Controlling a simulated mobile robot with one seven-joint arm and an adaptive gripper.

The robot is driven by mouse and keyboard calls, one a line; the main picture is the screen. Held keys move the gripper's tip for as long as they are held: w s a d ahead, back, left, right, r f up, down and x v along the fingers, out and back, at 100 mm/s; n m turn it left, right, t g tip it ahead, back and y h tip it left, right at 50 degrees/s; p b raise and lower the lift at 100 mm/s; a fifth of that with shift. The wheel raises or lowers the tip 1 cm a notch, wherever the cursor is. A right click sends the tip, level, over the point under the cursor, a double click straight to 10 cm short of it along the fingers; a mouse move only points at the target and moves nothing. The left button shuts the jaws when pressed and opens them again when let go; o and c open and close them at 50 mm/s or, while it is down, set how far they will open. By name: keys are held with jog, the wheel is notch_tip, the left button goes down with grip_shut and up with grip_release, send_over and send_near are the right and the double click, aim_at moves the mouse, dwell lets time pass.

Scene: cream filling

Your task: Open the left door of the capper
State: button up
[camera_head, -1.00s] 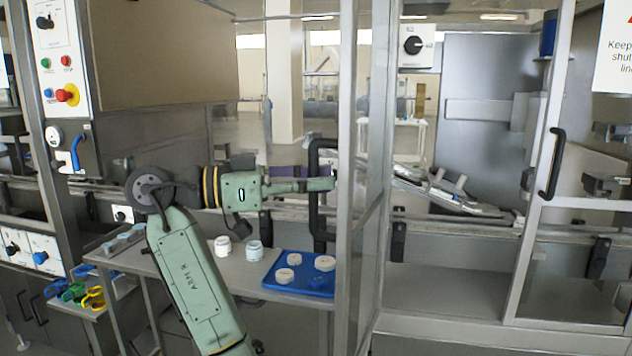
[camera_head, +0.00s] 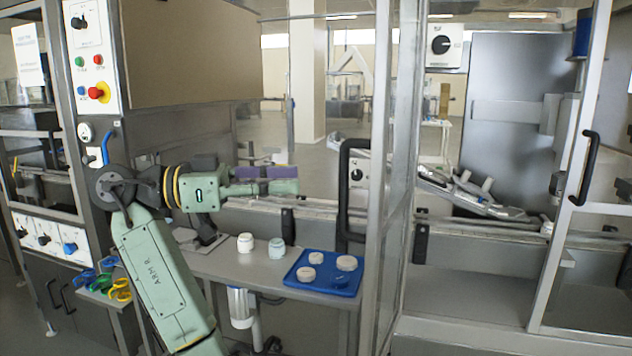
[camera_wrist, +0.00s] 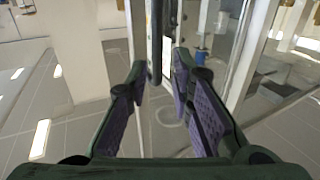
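The left door (camera_head: 384,200) of the capper is a metal-framed glass panel, seen nearly edge-on, and appears to stand swung open. Its black D-shaped handle (camera_head: 345,200) is on the left side of its frame. My gripper (camera_head: 296,180) is to the left of the handle, apart from it and pointing towards it. In the wrist view my gripper (camera_wrist: 160,70) is open and empty, its purple finger pads spread. The dark handle (camera_wrist: 156,35) and the door post show beyond the gap between the fingertips.
The right door's handle (camera_head: 585,168) is at the right. A control panel (camera_head: 91,60) stands at the left.

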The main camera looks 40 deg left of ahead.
jog(key=v, duration=0.3)
dwell(0.5)
